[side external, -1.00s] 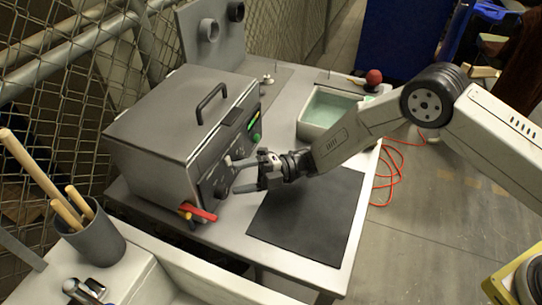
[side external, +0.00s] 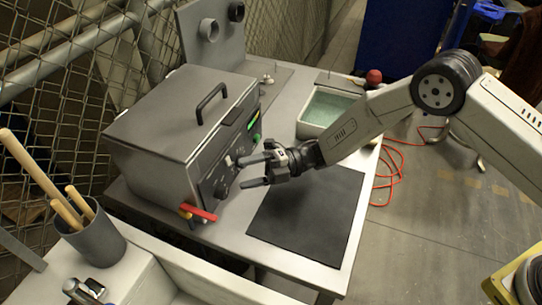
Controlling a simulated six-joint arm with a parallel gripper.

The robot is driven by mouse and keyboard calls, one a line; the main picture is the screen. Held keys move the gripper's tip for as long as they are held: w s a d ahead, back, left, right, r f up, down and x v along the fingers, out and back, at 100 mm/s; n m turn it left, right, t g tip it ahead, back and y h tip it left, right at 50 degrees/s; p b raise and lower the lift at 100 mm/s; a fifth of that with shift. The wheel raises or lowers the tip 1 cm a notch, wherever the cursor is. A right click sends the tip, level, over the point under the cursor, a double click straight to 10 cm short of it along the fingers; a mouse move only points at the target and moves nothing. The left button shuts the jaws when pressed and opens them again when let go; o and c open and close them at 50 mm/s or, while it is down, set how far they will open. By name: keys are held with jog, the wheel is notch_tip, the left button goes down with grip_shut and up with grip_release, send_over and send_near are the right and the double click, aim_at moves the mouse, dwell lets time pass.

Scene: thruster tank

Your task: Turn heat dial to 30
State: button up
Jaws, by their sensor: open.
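The grey tank (side external: 165,140) stands on the table at the left, with its lid shut and a black handle on top. Its front panel faces right. A dark round dial (side external: 221,188) shows low on the panel, and a smaller knob (side external: 229,161) sits above it. The dial's marks are too small to read. My gripper (side external: 254,172) is open and empty, its two fingers pointing left at the panel. The fingertips are a short way to the right of the dial, apart from it.
A red lever (side external: 199,213) sticks out at the tank's lower front corner. A black mat (side external: 308,215) lies bare on the table. A pale basin (side external: 327,111) and a red ball-shaped knob (side external: 374,77) are behind my arm. A cup of wooden sticks (side external: 92,236) stands at front left.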

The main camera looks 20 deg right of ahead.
aim_at(227, 192)
jog(key=d+f+n, duration=0.1)
jog(key=f, duration=0.1)
jog(key=d+f+n+h, duration=0.1)
jog(key=d, duration=0.1)
jog(key=shift+d+f, duration=0.1)
jog(key=shift+f, duration=0.3)
jog(key=shift+a+f, duration=0.15)
jog(key=shift+a, duration=3.8)
jog(key=shift+c, duration=0.2)
grip_shut()
